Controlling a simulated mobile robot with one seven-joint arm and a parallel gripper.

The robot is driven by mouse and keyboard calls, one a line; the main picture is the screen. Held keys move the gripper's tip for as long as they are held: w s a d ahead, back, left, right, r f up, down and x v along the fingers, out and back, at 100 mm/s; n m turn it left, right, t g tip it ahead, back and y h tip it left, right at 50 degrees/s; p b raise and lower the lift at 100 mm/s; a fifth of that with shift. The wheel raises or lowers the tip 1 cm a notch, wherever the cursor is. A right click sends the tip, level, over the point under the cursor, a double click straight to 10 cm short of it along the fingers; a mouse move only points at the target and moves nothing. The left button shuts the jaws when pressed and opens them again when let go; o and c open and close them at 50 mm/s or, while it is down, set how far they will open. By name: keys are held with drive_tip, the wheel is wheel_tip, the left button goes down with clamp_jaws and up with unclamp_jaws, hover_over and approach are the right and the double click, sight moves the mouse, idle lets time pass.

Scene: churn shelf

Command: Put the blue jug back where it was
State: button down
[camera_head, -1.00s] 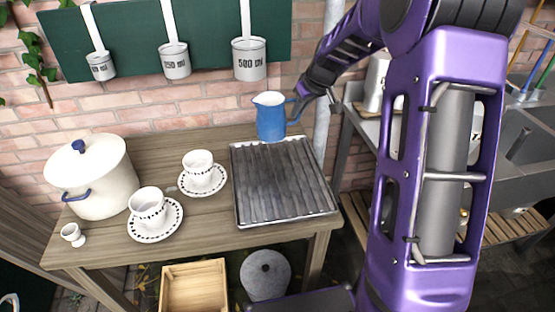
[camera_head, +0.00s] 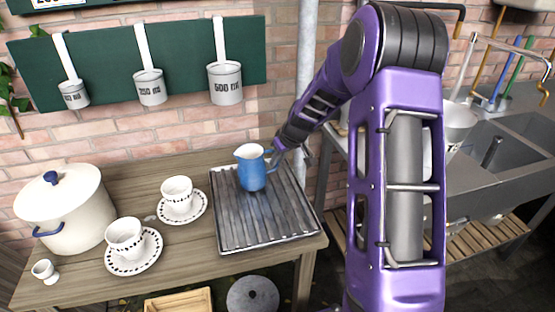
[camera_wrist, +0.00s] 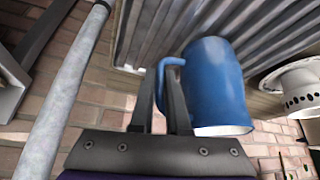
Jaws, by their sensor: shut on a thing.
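The blue jug (camera_head: 251,168) is upright over the back part of the ribbed grey metal tray (camera_head: 262,235) on the wooden table. My gripper (camera_head: 276,157) is at the right side of the jug, shut on its handle. In the wrist view the blue jug (camera_wrist: 212,85) fills the middle right, and the gripper fingers (camera_wrist: 172,95) close around its handle. The ribbed tray (camera_wrist: 160,30) shows beyond the jug there. I cannot tell whether the jug's base touches the tray.
A white pot (camera_head: 64,210) stands at the table's left. Two patterned cups (camera_head: 177,194) (camera_head: 125,238) on saucers stand left of the tray, with an egg cup (camera_head: 45,271) at the front. Measuring cups (camera_head: 225,83) hang on a green board behind. A sink (camera_head: 500,150) is at right.

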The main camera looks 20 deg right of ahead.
drive_tip(key=c, duration=1.4)
unclamp_jaws()
drive_tip(key=shift+f, duration=0.1)
drive_tip(key=o, duration=0.5)
drive_tip(key=shift+r, duration=0.2)
drive_tip(key=v, duration=1.2)
drive_tip(key=shift+p, duration=0.3)
